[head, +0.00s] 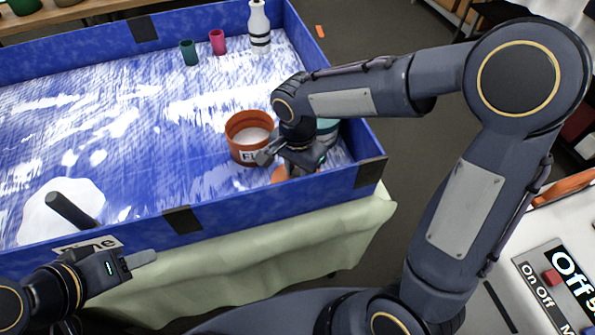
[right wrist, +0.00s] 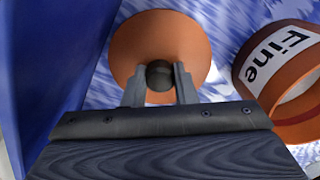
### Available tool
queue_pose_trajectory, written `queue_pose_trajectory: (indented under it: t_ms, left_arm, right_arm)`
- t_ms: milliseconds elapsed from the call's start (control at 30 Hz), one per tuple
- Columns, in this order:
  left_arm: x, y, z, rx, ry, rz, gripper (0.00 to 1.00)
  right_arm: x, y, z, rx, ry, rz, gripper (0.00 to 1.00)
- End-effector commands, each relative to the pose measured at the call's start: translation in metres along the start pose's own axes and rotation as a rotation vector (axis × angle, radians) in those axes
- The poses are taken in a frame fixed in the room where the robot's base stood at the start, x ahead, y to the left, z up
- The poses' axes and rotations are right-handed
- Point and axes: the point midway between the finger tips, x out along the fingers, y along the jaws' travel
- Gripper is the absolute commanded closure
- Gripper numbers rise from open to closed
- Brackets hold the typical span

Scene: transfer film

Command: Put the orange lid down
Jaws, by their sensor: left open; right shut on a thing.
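My right gripper (head: 294,168) is shut on the dark round knob of the orange lid (head: 279,174). In the right wrist view the lid (right wrist: 160,38) lies flat-on below the fingers, with its knob (right wrist: 159,82) between them. The lid is at the near right corner of the blue tray, beside the orange pot and apart from it. I cannot tell whether it touches the tray floor. The open orange pot (head: 235,129), labelled "Fine" in the right wrist view (right wrist: 247,84), holds white material. My left gripper (head: 140,261) is open and empty near the tray's front edge.
The blue tray (head: 225,205) has raised walls close to the lid. A teal container (head: 328,128) is partly hidden behind my right gripper. A white bottle (head: 259,28), pink cup (head: 217,42) and green cup (head: 188,53) stand at the back.

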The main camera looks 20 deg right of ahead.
Motion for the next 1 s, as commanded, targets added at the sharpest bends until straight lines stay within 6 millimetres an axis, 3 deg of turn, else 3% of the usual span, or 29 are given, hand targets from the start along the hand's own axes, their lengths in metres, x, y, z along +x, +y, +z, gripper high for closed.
queue_pose_trajectory:
  t_ms: [400,433,567,867,1000]
  left_arm:
    - [0.004,-0.002,0.002,0.000,0.000,0.000,0.53]
    - [0.003,-0.001,0.002,0.000,0.000,0.000,0.53]
    - [0.003,-0.001,0.001,0.000,0.000,0.000,0.53]
    - [0.002,-0.001,0.001,0.000,0.000,0.000,0.53]
    - [-0.002,0.001,-0.001,0.000,0.000,0.000,0.53]
  right_arm:
    - [0.007,0.000,0.000,-0.001,0.000,0.000,0.96]
    - [0.006,0.000,0.000,-0.001,0.000,0.000,0.72]
    - [0.005,0.000,0.000,-0.001,0.000,0.000,0.55]
    - [0.004,0.000,0.000,-0.001,0.000,0.000,0.53]
    - [-0.007,-0.001,0.000,0.000,0.002,-0.004,0.53]
